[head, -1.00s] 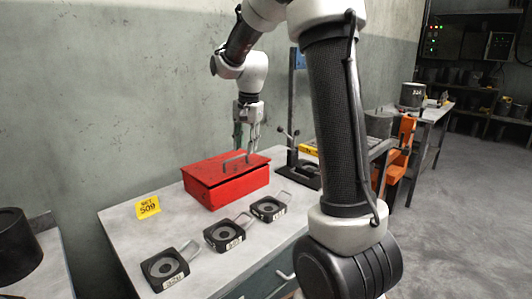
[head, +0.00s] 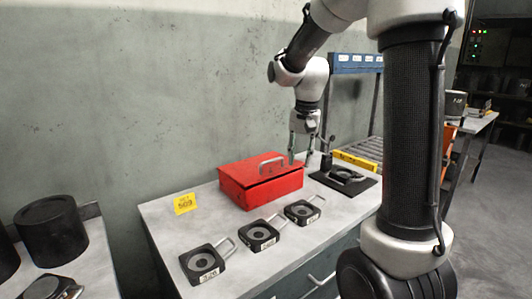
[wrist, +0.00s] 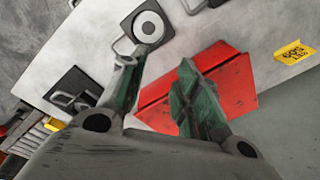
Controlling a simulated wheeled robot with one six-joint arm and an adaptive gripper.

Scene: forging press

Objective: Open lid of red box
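The red box (head: 258,190) stands on the grey workbench, with a metal bar handle (head: 271,160) on its lid (head: 250,171). The lid lies nearly flat, with a thin dark gap along the front below it. My gripper (head: 301,160) is just right of the handle, above the box's right end; I cannot tell whether it touches the box. In the wrist view my gripper (wrist: 158,72) has its two green-padded fingers apart with nothing between them. The red box (wrist: 232,82) shows behind the right finger, which hides part of it; the handle is not visible there.
Several dark blocks with ring centres and handles (head: 260,236) lie in front of the box. A yellow card (head: 185,203) is at left. A black stand (head: 343,180) and a yellow bar (head: 355,161) are at right. The wall is close behind.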

